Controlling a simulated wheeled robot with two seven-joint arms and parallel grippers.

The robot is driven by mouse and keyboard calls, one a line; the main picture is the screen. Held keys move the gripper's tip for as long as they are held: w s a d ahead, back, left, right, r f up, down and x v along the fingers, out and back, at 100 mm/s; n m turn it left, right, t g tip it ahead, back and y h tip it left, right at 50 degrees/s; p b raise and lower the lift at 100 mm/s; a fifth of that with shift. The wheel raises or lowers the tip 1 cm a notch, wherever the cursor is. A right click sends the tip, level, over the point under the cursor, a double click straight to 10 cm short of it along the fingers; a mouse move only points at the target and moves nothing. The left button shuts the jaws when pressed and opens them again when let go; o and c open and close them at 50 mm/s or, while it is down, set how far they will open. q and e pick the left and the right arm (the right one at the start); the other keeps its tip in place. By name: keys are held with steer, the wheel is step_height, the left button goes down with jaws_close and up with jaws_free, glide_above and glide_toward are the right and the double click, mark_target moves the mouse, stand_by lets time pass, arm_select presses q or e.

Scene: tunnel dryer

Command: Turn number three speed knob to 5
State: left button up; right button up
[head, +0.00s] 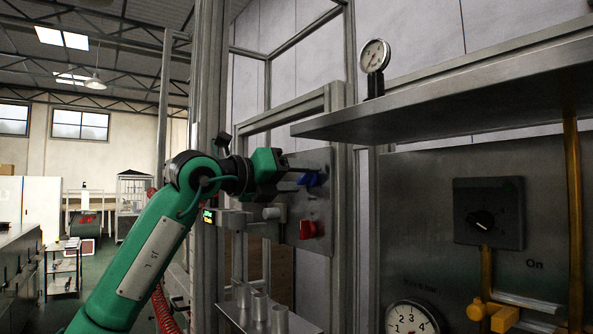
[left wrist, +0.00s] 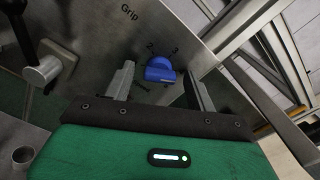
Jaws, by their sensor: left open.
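A blue knob (head: 312,180) sits on a grey upright panel (head: 318,204); it also shows in the left wrist view (left wrist: 160,70), where the digits 2 and 3 are printed beside it and "Grip" stands further up. My left gripper (head: 300,178) is open at the blue knob. In the left wrist view one finger of my left gripper (left wrist: 158,76) lies on each side of the knob, with gaps that look free. Whether the fingers touch it is unclear. No label naming a number three speed knob is readable. My right gripper is out of view.
A red knob (head: 311,229) is below the blue one, and a grey cylindrical knob (head: 270,212) is to its left. A metal shelf (head: 450,105) with a gauge (head: 375,56) juts out at right. A black switch (head: 487,213) and yellow pipes are further right. Metal cups (head: 260,306) stand below.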

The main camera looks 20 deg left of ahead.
arm_select(q)
steer(key=shift+w, duration=0.1)
steer(key=c, duration=1)
